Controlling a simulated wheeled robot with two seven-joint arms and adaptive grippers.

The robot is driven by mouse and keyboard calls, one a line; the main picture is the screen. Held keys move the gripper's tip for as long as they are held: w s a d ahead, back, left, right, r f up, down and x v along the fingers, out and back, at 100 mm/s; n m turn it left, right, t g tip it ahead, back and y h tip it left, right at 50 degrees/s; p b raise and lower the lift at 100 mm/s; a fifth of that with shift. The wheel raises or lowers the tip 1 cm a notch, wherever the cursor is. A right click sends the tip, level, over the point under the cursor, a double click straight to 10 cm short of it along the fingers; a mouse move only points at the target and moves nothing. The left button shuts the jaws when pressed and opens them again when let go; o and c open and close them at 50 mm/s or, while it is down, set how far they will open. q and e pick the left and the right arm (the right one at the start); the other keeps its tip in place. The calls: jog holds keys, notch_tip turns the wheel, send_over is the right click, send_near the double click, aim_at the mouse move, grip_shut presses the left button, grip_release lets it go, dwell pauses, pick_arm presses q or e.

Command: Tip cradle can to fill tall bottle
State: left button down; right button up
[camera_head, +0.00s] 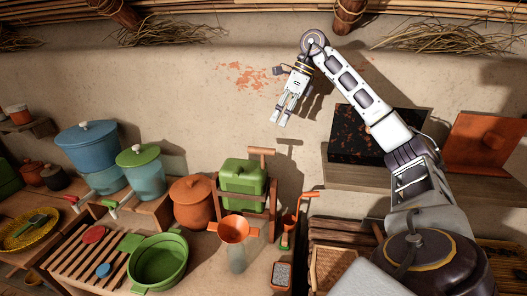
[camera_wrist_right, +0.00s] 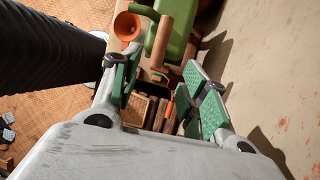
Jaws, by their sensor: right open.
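The green can (camera_head: 243,179) sits upright in a wooden cradle (camera_head: 273,196) on the counter. A wooden handle bar (camera_head: 262,152) stands at the cradle's upper right. The tall clear bottle (camera_head: 238,258) stands in front of it with an orange funnel (camera_head: 234,229) in its mouth. My right gripper (camera_head: 280,116) is open and empty, in the air above and right of the can. In the right wrist view, the can (camera_wrist_right: 181,38), handle bar (camera_wrist_right: 162,42) and funnel (camera_wrist_right: 126,26) show beyond the open fingers (camera_wrist_right: 165,92). My left gripper is out of view.
A terracotta pot (camera_head: 191,203) stands left of the cradle, and an orange-handled tool (camera_head: 299,205) right of it. A green pan (camera_head: 157,262) and blue pots (camera_head: 86,146) are at left. A dark speckled panel (camera_head: 355,133) leans by the wall behind my right arm.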

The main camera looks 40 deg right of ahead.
aim_at(263, 152)
jog(key=shift+f, duration=0.1)
jog(key=shift+x, duration=6.85)
jog(key=shift+a, duration=0.1)
jog(key=shift+c, duration=0.4)
grip_shut()
